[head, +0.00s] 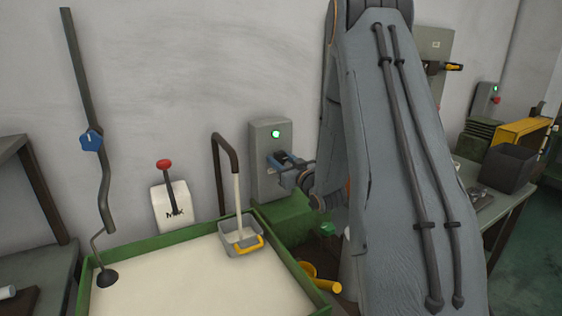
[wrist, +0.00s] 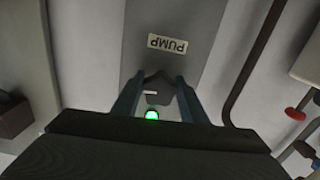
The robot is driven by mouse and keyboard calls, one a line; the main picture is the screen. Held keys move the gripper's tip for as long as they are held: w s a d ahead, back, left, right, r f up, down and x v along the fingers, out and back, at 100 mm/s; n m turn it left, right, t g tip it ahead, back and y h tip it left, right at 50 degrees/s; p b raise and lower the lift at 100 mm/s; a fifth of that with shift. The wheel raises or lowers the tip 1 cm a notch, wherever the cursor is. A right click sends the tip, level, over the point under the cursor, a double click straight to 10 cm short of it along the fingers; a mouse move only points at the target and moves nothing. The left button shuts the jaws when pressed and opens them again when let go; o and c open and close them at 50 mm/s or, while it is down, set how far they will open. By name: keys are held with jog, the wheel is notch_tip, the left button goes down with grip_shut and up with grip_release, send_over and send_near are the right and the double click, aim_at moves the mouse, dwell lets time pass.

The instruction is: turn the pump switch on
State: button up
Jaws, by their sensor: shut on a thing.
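The pump switch box (head: 262,185) is a grey upright box on the wall, with a lit green lamp (head: 275,133) near its top. The wrist view shows its PUMP label (wrist: 168,44) upside down and the green lamp (wrist: 151,115) lit. My gripper (head: 281,160) reaches the front of the box from the right, below the lamp. In the wrist view its blue fingers (wrist: 158,97) are on both sides of the dark grey switch knob (wrist: 157,84), shut on it. A short pale mark shows on the knob. My gripper hides part of the knob in the head view.
A green-rimmed tank (head: 160,243) of pale liquid stands in front, with a grey basket (head: 241,236) at its rim. A white box with a red-tipped lever (head: 171,205) and a pipe with a blue valve handle (head: 91,140) are left.

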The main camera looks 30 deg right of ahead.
jog(key=shift+m, duration=0.5)
jog(key=shift+f, duration=0.1)
jog(key=o, duration=1)
jog(key=shift+o, duration=0.2)
jog(key=shift+s, duration=0.1)
jog(key=s+b, duration=0.2)
jog(key=s, duration=0.5)
jog(key=shift+s, duration=0.35)
